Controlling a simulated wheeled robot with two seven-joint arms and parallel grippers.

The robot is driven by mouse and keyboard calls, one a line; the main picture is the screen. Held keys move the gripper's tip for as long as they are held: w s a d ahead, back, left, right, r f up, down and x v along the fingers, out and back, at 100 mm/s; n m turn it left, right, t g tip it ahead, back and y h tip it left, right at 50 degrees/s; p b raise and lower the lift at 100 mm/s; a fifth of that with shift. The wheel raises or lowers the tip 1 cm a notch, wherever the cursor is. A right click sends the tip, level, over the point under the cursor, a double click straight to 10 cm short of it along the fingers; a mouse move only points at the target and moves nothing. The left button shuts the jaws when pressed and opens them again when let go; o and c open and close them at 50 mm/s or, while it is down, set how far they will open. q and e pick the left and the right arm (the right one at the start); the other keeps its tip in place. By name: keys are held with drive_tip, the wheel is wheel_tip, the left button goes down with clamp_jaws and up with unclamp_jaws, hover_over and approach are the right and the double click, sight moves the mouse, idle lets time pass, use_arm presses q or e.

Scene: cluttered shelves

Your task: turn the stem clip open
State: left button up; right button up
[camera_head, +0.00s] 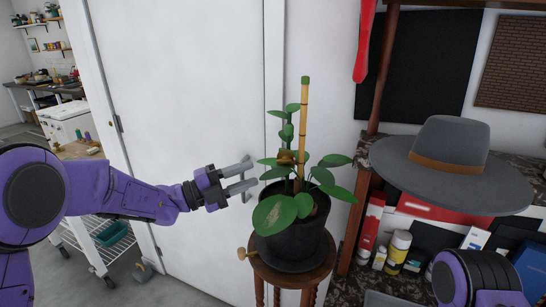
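A potted plant with broad green leaves (274,215) stands in a black pot (297,240) in the middle of the view. A tan stake (303,120) rises upright beside its stem. A small brown-gold piece, apparently the stem clip (287,157), sits at the stem and stake; whether it is open or closed is too small to tell. My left gripper (252,173) is open and empty, its two fingers apart and pointing right toward the plant, left of the clip. My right gripper is out of view; only a purple part of my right arm shows at lower right.
The pot stands on a round wooden stool (270,270) with a brass knob-like piece (247,253) at its left edge. A white door (190,80) is behind. At right, a shelf holds a grey hat (450,150), bottles (399,245) and boxes. A wheeled cart (100,240) is at left.

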sight(282, 163)
use_arm(q)
drive_tip(key=p+x, duration=0.3)
drive_tip(key=x, duration=0.4)
drive_tip(key=shift+w+d+r+p, duration=0.1)
drive_tip(key=shift+d+r+p, duration=0.05)
drive_tip(key=shift+d+p, duration=0.2)
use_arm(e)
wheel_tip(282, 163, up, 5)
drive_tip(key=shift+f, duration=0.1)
